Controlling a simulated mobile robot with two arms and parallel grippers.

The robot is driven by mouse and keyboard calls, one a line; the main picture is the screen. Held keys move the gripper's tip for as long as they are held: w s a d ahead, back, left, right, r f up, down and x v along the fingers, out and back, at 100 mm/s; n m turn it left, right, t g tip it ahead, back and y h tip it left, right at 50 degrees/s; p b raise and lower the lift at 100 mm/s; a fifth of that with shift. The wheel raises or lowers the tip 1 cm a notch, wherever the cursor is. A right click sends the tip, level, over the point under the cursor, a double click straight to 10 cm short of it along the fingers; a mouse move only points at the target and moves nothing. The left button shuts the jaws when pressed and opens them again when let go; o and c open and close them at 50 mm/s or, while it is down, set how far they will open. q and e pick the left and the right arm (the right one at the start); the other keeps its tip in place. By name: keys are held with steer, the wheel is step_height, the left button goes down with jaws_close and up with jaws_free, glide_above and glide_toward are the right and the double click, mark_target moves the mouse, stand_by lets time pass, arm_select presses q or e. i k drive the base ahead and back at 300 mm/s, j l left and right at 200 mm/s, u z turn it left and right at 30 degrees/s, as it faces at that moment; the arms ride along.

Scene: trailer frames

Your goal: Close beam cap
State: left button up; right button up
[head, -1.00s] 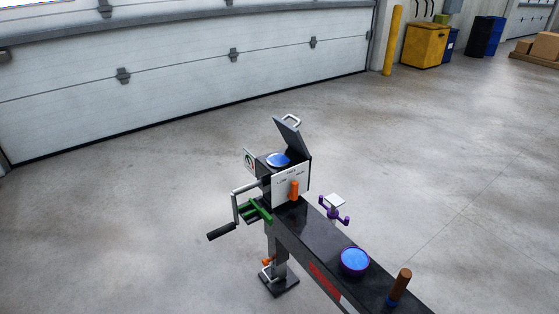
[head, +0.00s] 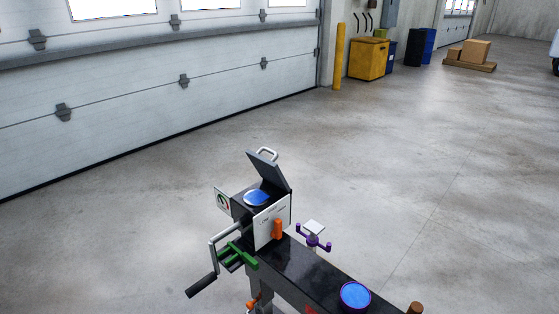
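The beam (head: 300,268) is a long black bar that runs from the centre to the lower right of the head view. A box-like head (head: 264,218) with a white front panel stands at its far end. The grey cap (head: 270,172) on top of this head is hinged open and tilted up, with a light handle (head: 267,154) at its upper edge. A blue disc (head: 257,198) shows in the opening under the cap. Neither of my grippers is in view.
A crank (head: 203,285) with a black grip sticks out at the left. An orange lever (head: 277,229), a purple handle (head: 314,241) and a blue round cap with a purple rim (head: 355,296) are on or beside the beam. The floor around is clear.

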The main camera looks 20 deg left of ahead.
mark_target(269, 170)
steer(key=i+j+z, duration=0.2)
steer(key=j+z, duration=0.25)
steer(key=j, duration=0.55)
steer(key=j+z, duration=0.4)
steer(key=j, duration=0.6)
steer(key=k+j+z, duration=0.15)
steer(key=j+z, duration=0.3)
steer(key=j, duration=0.55)
steer(key=j+z, duration=0.4)
steer(key=j, duration=0.45)
steer(key=j+z, duration=0.4)
steer(key=j, duration=0.5)
steer(key=i+j+z, duration=0.25)
steer(key=j, duration=0.2)
steer(key=j+z, duration=0.2)
steer(key=j, duration=0.25)
steer(key=i+j+z, duration=0.1)
steer(key=j+z, duration=0.15)
steer(key=j, duration=0.25)
